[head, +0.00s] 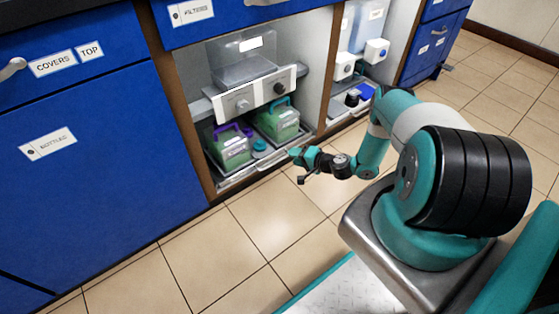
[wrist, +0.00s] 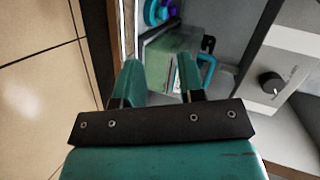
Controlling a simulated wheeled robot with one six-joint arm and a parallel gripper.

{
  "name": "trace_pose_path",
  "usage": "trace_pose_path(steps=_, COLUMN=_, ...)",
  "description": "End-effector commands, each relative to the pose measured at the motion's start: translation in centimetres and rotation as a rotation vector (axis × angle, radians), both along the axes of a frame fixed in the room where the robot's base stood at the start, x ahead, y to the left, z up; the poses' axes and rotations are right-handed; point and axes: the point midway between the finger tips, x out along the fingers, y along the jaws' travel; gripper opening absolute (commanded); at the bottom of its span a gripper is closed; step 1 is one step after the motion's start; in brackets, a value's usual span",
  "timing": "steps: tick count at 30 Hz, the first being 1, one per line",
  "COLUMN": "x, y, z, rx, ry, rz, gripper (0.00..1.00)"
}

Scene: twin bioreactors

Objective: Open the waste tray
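The waste tray (head: 249,177) is a low pale tray at the floor of the left open bay, holding a green container with a purple handle (head: 231,150) and one with a teal handle (head: 279,122). My gripper (head: 294,153) is by the right end of the tray's front edge in the head view. In the wrist view my gripper's two teal fingers (wrist: 160,80) are spread apart with nothing clearly held between them. A green container (wrist: 168,58) with a teal handle shows beyond them. Whether a finger touches the tray's front cannot be told.
A grey unit with a knob (head: 243,103) sits on the shelf above the tray. A second open bay (head: 350,80) is to the right. Blue cabinets (head: 90,120) stand at the left. The tiled floor (head: 220,240) in front is clear.

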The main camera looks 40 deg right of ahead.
Motion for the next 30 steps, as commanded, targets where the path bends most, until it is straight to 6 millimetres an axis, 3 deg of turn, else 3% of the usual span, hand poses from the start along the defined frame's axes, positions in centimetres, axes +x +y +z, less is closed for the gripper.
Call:
trace_pose_path(steps=1, x=-1.7, y=-0.1, z=-2.0, rx=0.045, ry=-0.019, rz=-0.069, gripper=0.36)
trace_pose_path(steps=4, x=-4.3, y=-0.2, z=-4.3, rx=0.112, ry=-0.065, rz=-0.188, gripper=0.36)
trace_pose_path(steps=9, x=-7.0, y=0.1, z=-6.2, rx=0.177, ry=-0.112, rz=-0.310, gripper=0.36)
trace_pose_path(steps=12, x=-7.3, y=0.2, z=-6.7, rx=0.192, ry=-0.123, rz=-0.334, gripper=0.36)
trace_pose_path(steps=17, x=-6.0, y=0.2, z=-7.4, rx=0.194, ry=-0.124, rz=-0.336, gripper=0.36)
trace_pose_path(steps=25, x=-1.9, y=0.5, z=-8.6, rx=0.192, ry=-0.123, rz=-0.332, gripper=0.36)
trace_pose_path(steps=30, x=2.0, y=0.7, z=-9.1, rx=0.190, ry=-0.126, rz=-0.330, gripper=0.36)
